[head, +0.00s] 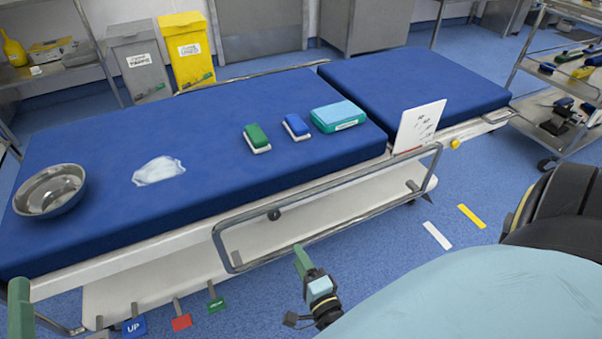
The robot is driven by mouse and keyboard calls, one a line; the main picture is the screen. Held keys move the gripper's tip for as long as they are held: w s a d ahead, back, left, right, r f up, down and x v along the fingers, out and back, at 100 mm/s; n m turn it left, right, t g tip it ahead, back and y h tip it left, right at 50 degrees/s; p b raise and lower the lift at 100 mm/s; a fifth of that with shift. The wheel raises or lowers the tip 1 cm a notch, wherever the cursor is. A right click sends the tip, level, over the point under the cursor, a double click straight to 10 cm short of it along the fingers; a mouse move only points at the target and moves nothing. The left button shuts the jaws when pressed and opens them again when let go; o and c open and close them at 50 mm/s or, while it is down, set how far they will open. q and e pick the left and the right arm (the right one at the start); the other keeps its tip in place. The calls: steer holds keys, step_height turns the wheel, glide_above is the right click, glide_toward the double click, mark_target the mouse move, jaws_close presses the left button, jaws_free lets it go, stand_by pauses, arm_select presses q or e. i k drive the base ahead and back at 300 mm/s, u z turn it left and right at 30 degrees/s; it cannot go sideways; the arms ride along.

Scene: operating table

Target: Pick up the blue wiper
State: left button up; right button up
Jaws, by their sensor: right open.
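The blue wiper (297,124) lies on the blue operating table, near its front middle. It has a blue top and a pale base. It sits between a green wiper (256,136) on its left and a teal box with a light blue top (338,115) on its right, apart from both. My right gripper (318,300) is open and empty, low in front of the table and well away from the blue wiper. Its fingers are small and partly hard to make out.
The operating table (226,112) carries a metal bowl (50,190) and a crumpled white cloth (159,170) at left. A metal side rail (330,205) runs along its front edge. A white sign (419,127) stands at the front right. Bare mattress lies around the wipers.

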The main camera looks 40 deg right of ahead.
mark_target(296, 127)
steer(key=k, duration=1)
